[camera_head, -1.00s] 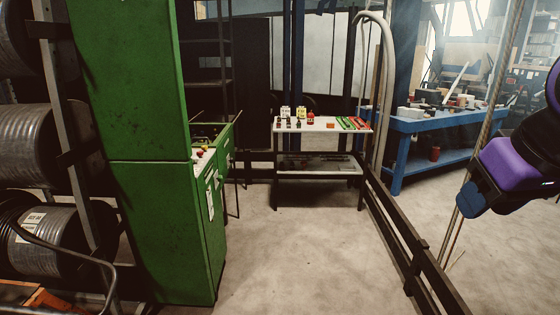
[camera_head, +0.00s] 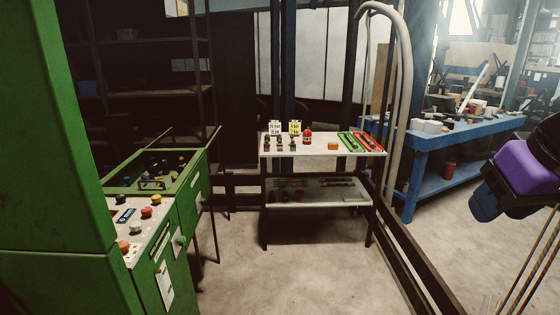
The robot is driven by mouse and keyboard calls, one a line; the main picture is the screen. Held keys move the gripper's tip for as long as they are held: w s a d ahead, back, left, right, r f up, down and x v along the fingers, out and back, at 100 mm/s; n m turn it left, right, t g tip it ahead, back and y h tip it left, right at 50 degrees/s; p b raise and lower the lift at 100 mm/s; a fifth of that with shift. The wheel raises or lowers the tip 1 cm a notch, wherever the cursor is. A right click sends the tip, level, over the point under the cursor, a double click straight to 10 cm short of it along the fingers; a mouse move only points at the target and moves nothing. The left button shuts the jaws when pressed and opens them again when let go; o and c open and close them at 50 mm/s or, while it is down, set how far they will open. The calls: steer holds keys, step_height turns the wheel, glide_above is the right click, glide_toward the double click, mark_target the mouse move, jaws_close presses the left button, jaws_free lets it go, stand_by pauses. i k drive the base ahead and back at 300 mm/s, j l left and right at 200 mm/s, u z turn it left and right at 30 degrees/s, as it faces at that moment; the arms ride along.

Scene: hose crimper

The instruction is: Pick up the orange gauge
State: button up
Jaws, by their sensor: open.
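A small orange block-like item (camera_head: 333,146), which looks like the orange gauge, lies on the light top of the two-tier table (camera_head: 310,150). It sits right of a red bottle-like item (camera_head: 307,137) and left of the green and red trays. Its details are too small to make out. My gripper (camera_head: 486,203) is at the right edge of the view, well apart from the table and nearer to me. It is open, and I see nothing in it. Its fingers are dark and only partly distinct.
A green cabinet and control console (camera_head: 150,215) with buttons stands at the left. Green and red trays (camera_head: 360,141) lie at the table's right end. A dark rail (camera_head: 425,285) runs along the right, before a blue workbench (camera_head: 430,140). The floor before the table is clear.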

mark_target(331, 146)
steer(key=i+l+u, duration=0.15)
steer(key=i, duration=0.3)
steer(key=i+l+u, duration=0.15)
steer(key=i, duration=0.25)
steer(key=i+l+u, duration=0.1)
steer(key=i+l, duration=0.15)
steer(key=i, duration=0.2)
steer(key=i+l+z, duration=0.45)
steer(key=i+l, duration=0.15)
steer(key=l, duration=0.2)
steer(key=i+u, duration=0.15)
steer(key=i, duration=0.3)
steer(key=i+l+u, duration=0.1)
steer(key=i, duration=0.35)
steer(key=i+l+u, duration=0.15)
steer(key=i, duration=0.3)
steer(key=i+l+u, duration=0.15)
steer(key=i, duration=0.3)
